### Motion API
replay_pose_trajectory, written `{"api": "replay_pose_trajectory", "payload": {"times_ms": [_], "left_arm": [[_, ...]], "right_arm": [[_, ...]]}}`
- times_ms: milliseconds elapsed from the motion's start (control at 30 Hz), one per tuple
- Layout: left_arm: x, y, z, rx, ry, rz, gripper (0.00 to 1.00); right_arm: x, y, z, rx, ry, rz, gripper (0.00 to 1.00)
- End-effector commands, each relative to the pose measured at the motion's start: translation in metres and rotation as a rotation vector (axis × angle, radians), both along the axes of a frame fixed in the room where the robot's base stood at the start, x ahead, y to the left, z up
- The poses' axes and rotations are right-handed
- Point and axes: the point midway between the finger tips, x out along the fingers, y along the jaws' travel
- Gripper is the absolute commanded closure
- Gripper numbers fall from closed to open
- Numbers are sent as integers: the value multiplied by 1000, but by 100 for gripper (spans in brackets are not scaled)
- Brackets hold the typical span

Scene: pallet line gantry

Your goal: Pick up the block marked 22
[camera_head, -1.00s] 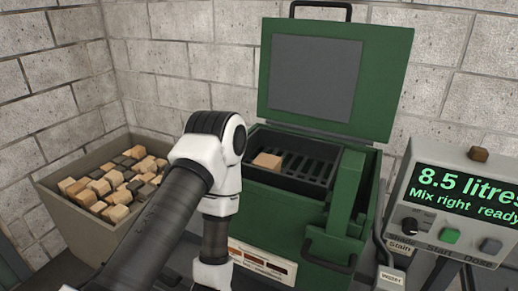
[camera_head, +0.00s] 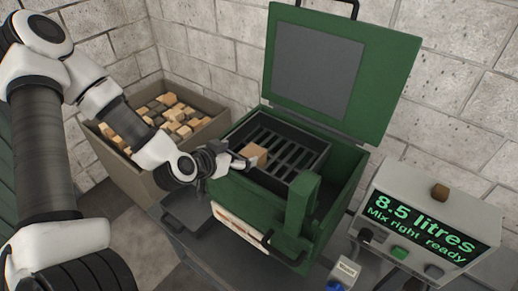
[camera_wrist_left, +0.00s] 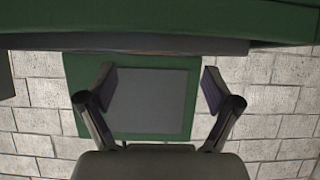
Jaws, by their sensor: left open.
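A light wooden block (camera_head: 254,154) sits at the front left of the slotted black tray (camera_head: 312,152) inside the green machine. No number can be read on it. My left gripper (camera_head: 243,162) is at the machine's front left rim, close beside the block in the head view; whether they touch cannot be told. In the left wrist view the left gripper (camera_wrist_left: 158,85) has its fingers spread apart with nothing between them, and the block does not show there. My right gripper is not in view.
The green machine's lid (camera_head: 330,65) stands open behind the tray. A brown bin (camera_head: 112,150) of light and dark blocks stands at left.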

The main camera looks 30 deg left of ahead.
Motion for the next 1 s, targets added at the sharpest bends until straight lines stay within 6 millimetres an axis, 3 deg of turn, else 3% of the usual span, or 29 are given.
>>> {"api": "replay_pose_trajectory", "payload": {"times_ms": [133,500,767,967,1000], "left_arm": [[14,-3,-12,5,1,-5,10],[55,-12,-31,6,4,-4,10],[61,-12,-36,-2,2,-1,10],[61,-12,-36,-1,2,-2,77],[61,-12,-36,-1,2,-2,77]], "right_arm": [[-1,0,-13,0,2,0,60],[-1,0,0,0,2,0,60],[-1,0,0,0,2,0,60],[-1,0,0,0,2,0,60],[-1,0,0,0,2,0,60]]}}
